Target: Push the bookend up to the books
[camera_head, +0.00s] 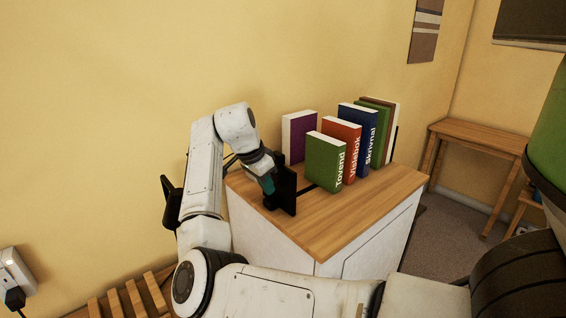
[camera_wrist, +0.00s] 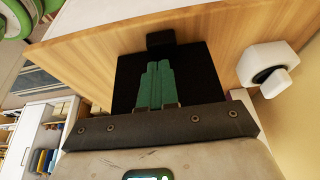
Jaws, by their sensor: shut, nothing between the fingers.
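The black bookend (camera_head: 287,190) stands upright on the left part of the wooden cabinet top (camera_head: 330,222). Its dark foot (camera_head: 308,188) points toward the books. A stretch of bare wood shows between its upright plate and the green book "Tovend" (camera_head: 323,163). My gripper (camera_head: 268,184) is shut and empty at the left side of the plate; I cannot tell whether it touches. In the wrist view the shut green fingers (camera_wrist: 157,68) lie in front of the black bookend plate (camera_wrist: 128,72). The red book (camera_head: 343,145) and blue book (camera_head: 358,128) stand behind the green one.
A purple book (camera_head: 297,135) stands at the back left of the row, and green and brown books (camera_head: 380,115) at the far end. A dark upright edge (camera_head: 394,140) shows beyond them. The front of the cabinet top is clear. A wooden table (camera_head: 480,137) stands at right.

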